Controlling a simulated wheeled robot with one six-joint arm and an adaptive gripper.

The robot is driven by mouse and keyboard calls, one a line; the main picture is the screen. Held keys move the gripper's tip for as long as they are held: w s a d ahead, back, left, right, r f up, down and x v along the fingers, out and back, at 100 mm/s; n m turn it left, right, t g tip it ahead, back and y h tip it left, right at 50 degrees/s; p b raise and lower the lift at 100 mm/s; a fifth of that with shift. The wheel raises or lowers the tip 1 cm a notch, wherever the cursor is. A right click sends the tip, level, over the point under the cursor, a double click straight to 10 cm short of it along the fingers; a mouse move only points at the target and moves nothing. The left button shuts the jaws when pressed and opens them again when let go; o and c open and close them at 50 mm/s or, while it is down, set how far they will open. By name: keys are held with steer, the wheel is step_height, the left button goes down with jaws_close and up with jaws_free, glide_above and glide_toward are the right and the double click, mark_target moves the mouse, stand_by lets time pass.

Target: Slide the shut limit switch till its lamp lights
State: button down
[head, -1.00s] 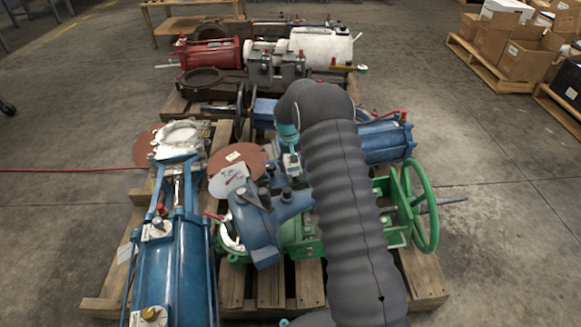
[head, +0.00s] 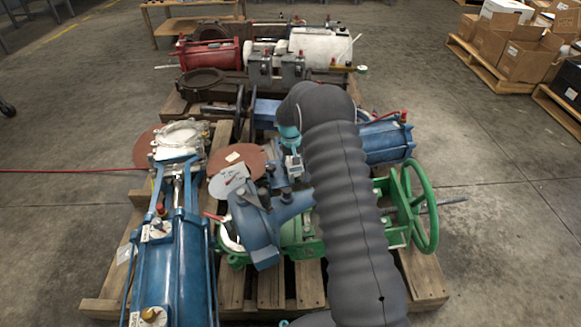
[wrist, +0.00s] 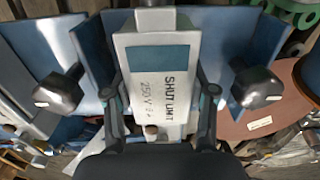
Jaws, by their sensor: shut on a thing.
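The limit switch (wrist: 160,75) is a pale grey box marked "SHUT LIMIT" and "250 V" in the wrist view. My gripper (wrist: 162,100) has one dark finger against each side of it and is shut on it. A small dark reddish knob (wrist: 151,130) shows at the box's lower end; it does not glow, and I cannot tell whether it is the lamp. In the head view, my gripper (head: 292,163) is small beside my grey arm, over the blue and green valve assembly (head: 262,222); the switch is hard to make out there.
Two dark knobs (wrist: 60,91) (wrist: 256,86) stand close on either side of the switch, by blue plates. A green handwheel (head: 424,207) stands right of my arm, and a blue cylinder (head: 172,255) lies left. Open floor (head: 500,215) is at the right.

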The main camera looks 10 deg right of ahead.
steer(key=c, duration=0.6)
jaws_free()
steer(key=shift+c, duration=0.2)
steer(key=shift+r, duration=0.55)
step_height(320, 180, up, 11)
steer(key=shift+a, duration=0.45)
